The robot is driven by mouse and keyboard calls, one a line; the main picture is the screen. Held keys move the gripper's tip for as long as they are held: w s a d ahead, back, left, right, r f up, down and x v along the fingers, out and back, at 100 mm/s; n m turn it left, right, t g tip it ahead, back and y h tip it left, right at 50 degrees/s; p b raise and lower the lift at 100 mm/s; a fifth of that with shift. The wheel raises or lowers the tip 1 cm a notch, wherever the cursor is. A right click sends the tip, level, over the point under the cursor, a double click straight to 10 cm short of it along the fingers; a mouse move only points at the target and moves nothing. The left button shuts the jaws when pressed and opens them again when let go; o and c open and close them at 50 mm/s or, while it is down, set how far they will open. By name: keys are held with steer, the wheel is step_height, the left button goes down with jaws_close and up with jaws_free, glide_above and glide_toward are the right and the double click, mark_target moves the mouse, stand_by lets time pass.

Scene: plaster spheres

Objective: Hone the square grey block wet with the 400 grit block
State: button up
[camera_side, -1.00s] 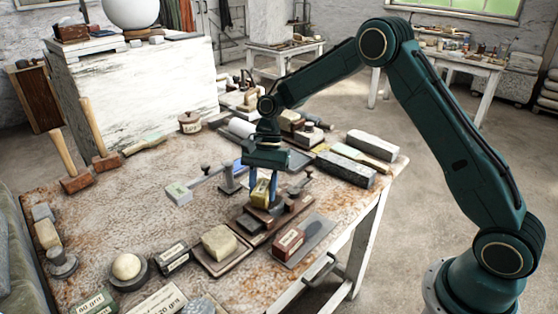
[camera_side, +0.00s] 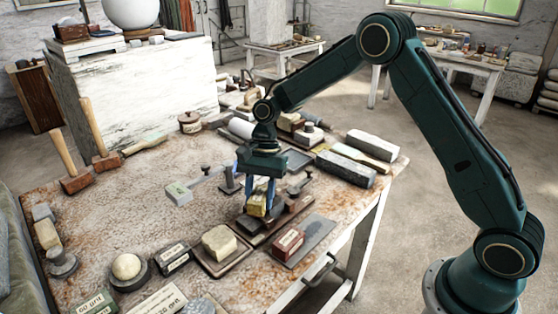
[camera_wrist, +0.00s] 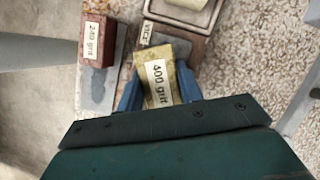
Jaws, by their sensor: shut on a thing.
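My gripper (camera_side: 259,192) is shut on a yellow block, the 400 grit block (camera_side: 257,205), near the right front of the workbench. The wrist view shows its "400 grit" label (camera_wrist: 158,83) between the two blue fingers (camera_wrist: 160,92). Directly under it in the side view is a dark, flat block (camera_side: 250,225) on a brown wooden vice (camera_side: 278,228). This may be the square grey block, darkened, but I cannot be sure. I cannot tell whether the two touch.
A red-brown 240 grit block (camera_side: 288,242) stands on a grey slab (camera_side: 318,236) to the right. A pale block (camera_side: 219,240) sits in a tray to the left. Long grey stones (camera_side: 346,168) lie behind. Bare bench top (camera_side: 150,205) is open at left.

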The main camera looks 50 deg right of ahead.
mark_target(265, 186)
steer(key=shift+w+d, duration=0.1)
stand_by(0.4)
steer(key=shift+w+d, duration=0.45)
steer(key=shift+d, duration=0.4)
steer(key=shift+d, duration=0.15)
steer(key=shift+w+d+f, duration=0.1)
steer(key=shift+w+d, duration=0.4)
steer(key=shift+d, duration=0.35)
steer(key=shift+s, duration=0.1)
steer(key=shift+s+a, duration=0.25)
steer(key=shift+a, duration=0.3)
steer(key=shift+s+a, duration=0.25)
steer(key=shift+a, duration=0.25)
steer(key=shift+a, duration=0.1)
steer(key=shift+s+a, duration=0.45)
steer(key=shift+a, duration=0.35)
